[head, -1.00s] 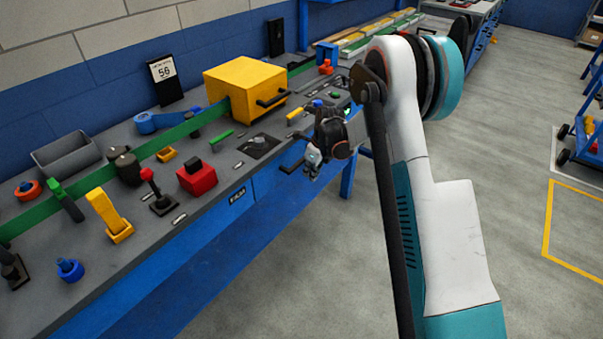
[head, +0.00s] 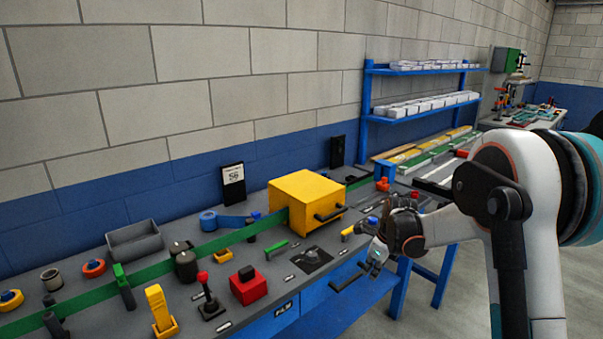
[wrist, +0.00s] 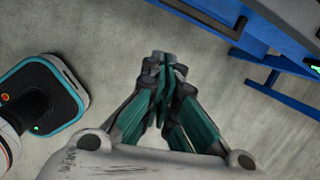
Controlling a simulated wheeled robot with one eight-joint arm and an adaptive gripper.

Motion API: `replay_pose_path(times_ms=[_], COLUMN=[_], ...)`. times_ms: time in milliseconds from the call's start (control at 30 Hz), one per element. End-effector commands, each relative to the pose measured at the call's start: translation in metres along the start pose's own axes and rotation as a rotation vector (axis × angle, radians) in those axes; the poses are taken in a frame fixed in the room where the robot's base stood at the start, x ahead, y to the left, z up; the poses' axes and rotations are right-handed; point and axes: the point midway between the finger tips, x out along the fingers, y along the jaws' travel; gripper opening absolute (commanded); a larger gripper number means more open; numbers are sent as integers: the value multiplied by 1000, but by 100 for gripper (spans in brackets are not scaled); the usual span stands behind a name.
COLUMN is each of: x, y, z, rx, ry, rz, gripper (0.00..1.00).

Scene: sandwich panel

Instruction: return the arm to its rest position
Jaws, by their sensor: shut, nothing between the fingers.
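My gripper (head: 374,262) is at the right in the head view, close to the front edge of the bench. In the wrist view its fingers (wrist: 165,75) are closed together with nothing between them, and grey floor shows beyond. My white and teal arm bends at the right side of the head view. The gripper appears apart from the bench, though the exact gap is hard to tell.
The grey-topped blue bench (head: 262,305) carries a yellow box (head: 300,200) with a black handle, a red block (head: 248,286), a yellow lever (head: 160,308) and a grey bin (head: 135,245).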

Motion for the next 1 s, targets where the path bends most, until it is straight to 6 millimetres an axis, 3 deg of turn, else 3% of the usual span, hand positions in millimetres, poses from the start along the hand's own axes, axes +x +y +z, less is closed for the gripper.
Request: replay_pose_path(times_ms=[33,200,500,800,1000], x=[-19,-74,-154,-210,-233], y=[8,33,87,148,189], z=[0,-3,-22,-54,-82], rx=[-65,-324,-781,-1239,-1541], ry=[-2,-8,11,65,124], rz=[-11,-59,-146,-233,-288], gripper=[0,0,0,0,0])
